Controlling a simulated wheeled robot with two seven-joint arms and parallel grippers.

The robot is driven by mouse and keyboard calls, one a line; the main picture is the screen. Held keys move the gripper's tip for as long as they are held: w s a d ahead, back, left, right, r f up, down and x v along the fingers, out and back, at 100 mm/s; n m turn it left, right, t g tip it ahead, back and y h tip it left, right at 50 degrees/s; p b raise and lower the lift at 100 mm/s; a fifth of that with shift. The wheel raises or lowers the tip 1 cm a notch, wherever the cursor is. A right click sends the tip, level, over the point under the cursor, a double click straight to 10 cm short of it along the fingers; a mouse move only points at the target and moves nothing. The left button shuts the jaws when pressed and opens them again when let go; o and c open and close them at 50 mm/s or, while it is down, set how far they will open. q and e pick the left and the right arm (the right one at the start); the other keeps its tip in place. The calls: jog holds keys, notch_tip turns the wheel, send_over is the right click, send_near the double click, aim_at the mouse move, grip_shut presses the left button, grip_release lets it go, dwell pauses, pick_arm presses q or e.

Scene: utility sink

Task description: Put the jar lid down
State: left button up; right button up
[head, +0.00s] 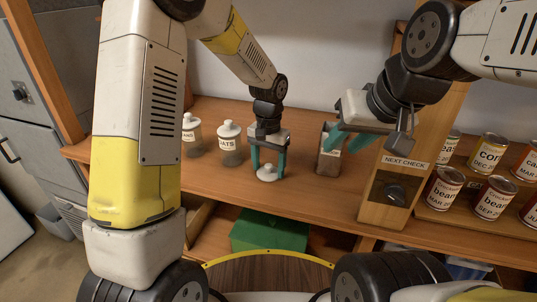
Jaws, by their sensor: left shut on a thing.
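The white jar lid (267,174), with a small knob on top, is at the wooden counter near its front edge. My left gripper (268,168) points down with its teal fingers on either side of the lid and is shut on it. I cannot tell whether the lid touches the counter. My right gripper (345,141) has its teal fingers apart, in front of and above a brown-filled jar (328,163) with a pale label. That jar's top is partly hidden by the gripper.
Two white-lidded jars, one labelled OATS (230,146) and another (192,137), stand left of my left gripper. A wooden post with a NEXT CHECK sign (405,161) stands at right, beside several cans (444,188). A green box (270,233) sits below the counter (305,190).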

aim_at(268, 165)
pick_arm(q)
jog(key=o, duration=1.3)
jog(key=shift+f, duration=0.15)
jog(key=shift+o, duration=0.2)
notch_tip(268, 165, up, 12)
jog(key=s+a+r+n+t+h, duration=0.1)
jog(key=s+a+r+n+t, duration=0.15)
jog(key=s+a+r, duration=0.65)
jog(key=s+a+n+t+h, duration=0.1)
jog(key=s+a, duration=0.4)
jog(key=s, duration=0.5)
jog(key=n+t, duration=0.1)
jog(key=t, duration=0.1)
jog(key=shift+s+t, duration=0.3)
jog(key=shift+t, duration=0.05)
jog(key=shift+a, duration=0.1)
